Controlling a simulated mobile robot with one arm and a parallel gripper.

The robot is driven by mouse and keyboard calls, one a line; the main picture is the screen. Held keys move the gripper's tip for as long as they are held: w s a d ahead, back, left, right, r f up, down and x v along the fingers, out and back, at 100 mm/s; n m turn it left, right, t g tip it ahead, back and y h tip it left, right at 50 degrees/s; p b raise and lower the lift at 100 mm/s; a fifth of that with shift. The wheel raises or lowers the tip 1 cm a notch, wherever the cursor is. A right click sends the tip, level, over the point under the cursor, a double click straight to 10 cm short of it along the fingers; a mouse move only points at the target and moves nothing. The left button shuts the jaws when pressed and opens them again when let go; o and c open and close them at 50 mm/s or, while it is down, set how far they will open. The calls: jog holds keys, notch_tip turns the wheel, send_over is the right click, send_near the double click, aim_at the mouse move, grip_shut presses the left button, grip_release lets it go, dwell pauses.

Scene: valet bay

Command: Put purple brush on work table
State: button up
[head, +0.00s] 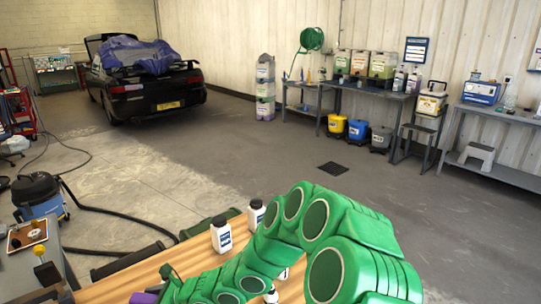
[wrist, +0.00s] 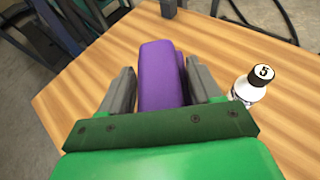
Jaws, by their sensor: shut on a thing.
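The purple brush (wrist: 160,75) is between the two grey fingers of my gripper (wrist: 160,90) in the wrist view. The gripper is shut on it. Its purple block is over or on the wooden work table (wrist: 75,98); I cannot tell whether it touches the wood. In the head view a small bit of purple brush (head: 143,297) shows at the bottom edge, beside my green arm. The work table (head: 195,255) fills the bottom middle there, partly hidden by the arm.
A white bottle with a black cap (wrist: 252,86) stands right of the gripper. In the head view white bottles (head: 221,236) stand near the table's far edge. A blue vacuum (head: 40,195) with a black hose is on the floor at left. Bare wood lies left of the gripper.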

jog(key=w+d+r+m+t+h, duration=0.1)
jog(key=w+d+r+m+t, duration=0.3)
jog(key=w+d, duration=0.7)
jog(key=w+d+r+m+t+h, duration=0.2)
jog(key=w+d+r+m+t, duration=0.15)
jog(key=w+d+r, duration=0.55)
jog(key=w+d+r+m+t+h, duration=0.1)
jog(key=w+d+r+m+h, duration=0.1)
jog(key=d, duration=0.8)
jog(key=w+d+r+m+t+h, duration=0.2)
jog(key=w+d+r, duration=0.1)
jog(key=d, duration=0.8)
jog(key=w+d+r+m+t+h, duration=0.2)
jog(key=w+d+r, duration=0.1)
jog(key=d, duration=0.8)
jog(key=shift+w+d+r+m, duration=0.2)
jog(key=shift+w+r+m, duration=0.15)
jog(key=shift+r, duration=0.3)
